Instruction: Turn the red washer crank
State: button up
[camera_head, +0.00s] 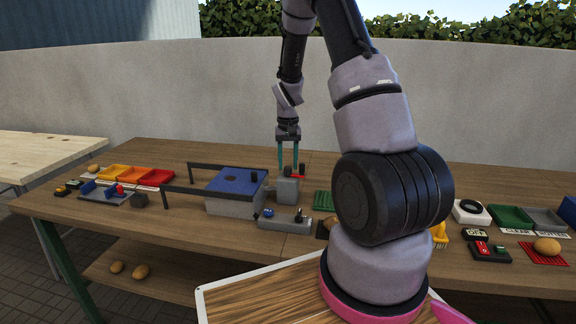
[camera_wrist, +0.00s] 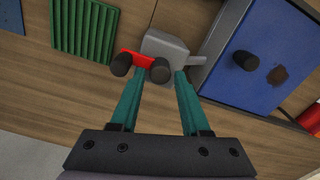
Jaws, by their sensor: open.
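The red crank (camera_wrist: 138,58) shows in the wrist view as a short red bar with a black round knob at each end. It sits beside a grey block-like housing (camera_wrist: 165,44). In the head view the crank (camera_head: 298,177) is a small red bar above the grey housing (camera_head: 287,190), partly hidden by my gripper. My gripper (camera_wrist: 160,74) is open, with teal fingers pointing down at the crank. In the wrist view the right-hand knob (camera_wrist: 160,70) appears between the fingertips, and the other knob (camera_wrist: 121,64) lies outside the left finger. I cannot tell whether the fingers touch the crank.
A box with a blue lid (camera_head: 236,180) and black knob stands left of the housing. A green ribbed tray (camera_head: 323,201) lies to the right. A grey control box (camera_head: 284,223) is in front. Coloured trays (camera_head: 132,174) stand at the left; my arm hides part of the table.

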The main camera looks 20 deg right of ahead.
aim_at(288, 167)
notch_tip(288, 167, up, 10)
dwell(0.3)
jog(key=shift+f, duration=0.1)
jog(key=s+a+r+t+y, duration=0.1)
jog(key=s+a+r+t, duration=0.15)
jog(key=s+r, duration=0.4)
jog(key=s+a+r+t, duration=0.1)
jog(key=s+a+r, duration=0.25)
jog(key=r, duration=0.65)
jog(key=s+a+r+t, duration=0.1)
jog(key=s+r+t, duration=0.1)
jog(key=s, duration=0.6)
jog(key=s+a+r+t+y, duration=0.1)
jog(key=s+r, duration=0.3)
jog(key=s, duration=0.4)
jog(key=shift+a+t, duration=0.35)
jog(key=shift+a, duration=0.35)
